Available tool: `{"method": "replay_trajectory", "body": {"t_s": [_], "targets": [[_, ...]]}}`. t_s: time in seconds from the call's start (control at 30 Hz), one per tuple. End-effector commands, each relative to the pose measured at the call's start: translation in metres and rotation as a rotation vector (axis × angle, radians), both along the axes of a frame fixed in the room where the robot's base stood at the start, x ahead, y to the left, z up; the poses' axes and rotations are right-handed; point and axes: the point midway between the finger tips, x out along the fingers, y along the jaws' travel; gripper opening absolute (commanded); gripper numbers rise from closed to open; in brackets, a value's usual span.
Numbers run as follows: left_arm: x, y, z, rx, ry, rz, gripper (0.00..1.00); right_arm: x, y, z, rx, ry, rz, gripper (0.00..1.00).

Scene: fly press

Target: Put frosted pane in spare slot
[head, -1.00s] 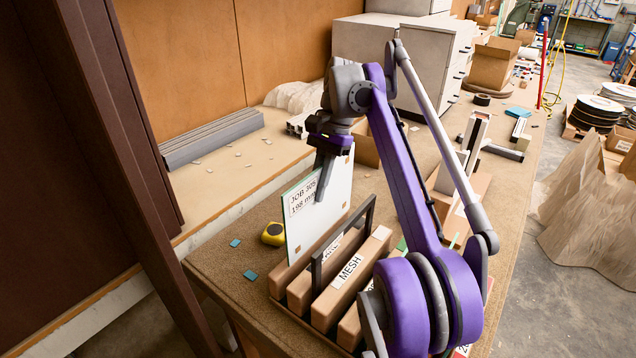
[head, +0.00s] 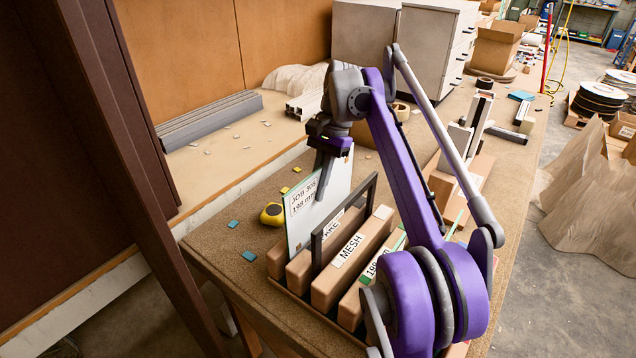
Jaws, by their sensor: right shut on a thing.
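My right gripper (head: 323,190) is shut on the upper part of a pale upright pane (head: 309,214), whose label reads "JOB 305, 198 mm". The pane stands over the left side of a rack of wooden blocks. Its lower edge looks to be at or in the gap between the leftmost block (head: 277,259) and the block beside it (head: 300,271), whose label shows "ARE"; how deep it sits I cannot tell. A block labelled "MESH" (head: 337,277) is to the right, with a dark upright frame (head: 316,254) in front of the pane. My left gripper is not in view.
A yellow tape measure (head: 272,214) lies just left of the rack. Small teal pieces (head: 250,256) lie on the bench nearby. A grey-and-black upright device (head: 478,120) stands behind right. My right arm hides part of the rack.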

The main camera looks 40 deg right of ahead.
Motion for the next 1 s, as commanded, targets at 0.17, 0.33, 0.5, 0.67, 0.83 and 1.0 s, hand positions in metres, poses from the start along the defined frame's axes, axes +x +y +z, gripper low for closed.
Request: {"method": "replay_trajectory", "body": {"t_s": [0.17, 0.33, 0.5, 0.67, 0.83, 1.0], "targets": [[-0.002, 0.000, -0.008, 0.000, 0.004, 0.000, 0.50, 0.000, 0.000, -0.013, 0.001, 0.000, 0.000, 0.00], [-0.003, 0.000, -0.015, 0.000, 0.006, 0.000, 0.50, 0.000, 0.000, -0.024, 0.001, 0.000, 0.000, 0.00], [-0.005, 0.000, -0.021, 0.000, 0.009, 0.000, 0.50, 0.000, 0.000, -0.034, 0.001, 0.000, 0.000, 0.00], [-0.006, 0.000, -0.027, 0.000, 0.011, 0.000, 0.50, 0.000, 0.000, -0.045, 0.001, 0.000, 0.000, 0.00], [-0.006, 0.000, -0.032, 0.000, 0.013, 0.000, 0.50, 0.000, 0.000, -0.053, 0.000, 0.000, 0.000, 0.00], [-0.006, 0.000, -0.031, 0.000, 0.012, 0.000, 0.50, 0.000, 0.000, -0.051, 0.000, 0.000, 0.000, 0.22]]}}
